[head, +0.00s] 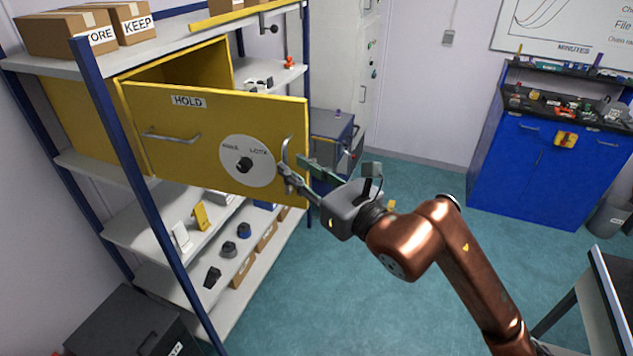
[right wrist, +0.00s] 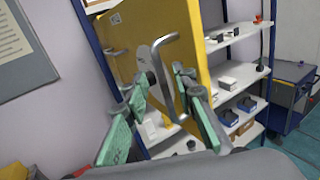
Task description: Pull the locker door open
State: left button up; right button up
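The yellow locker (head: 135,88) sits on the blue-posted shelf rack. Its yellow door (head: 210,125), marked HOLD, stands partly open, swung out from the body, with part of the dark inside showing above it. A round white dial plate (head: 246,163) with a black knob is on the door. An upright metal handle (head: 286,150) is near the door's free edge. My right gripper (head: 293,172) is at this handle. In the right wrist view the handle (right wrist: 161,72) stands between the spread, green-padded fingers of my right gripper (right wrist: 163,92). My left gripper is not in view.
The rack's lower shelves (head: 140,225) hold several small parts and boxes. A grey-blue cart (head: 335,130) stands behind the door's free edge. A blue cabinet (head: 535,165) is at the right. The teal floor (head: 420,180) between them is clear.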

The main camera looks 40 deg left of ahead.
jog(key=v, duration=0.8)
jog(key=shift+a, duration=0.15)
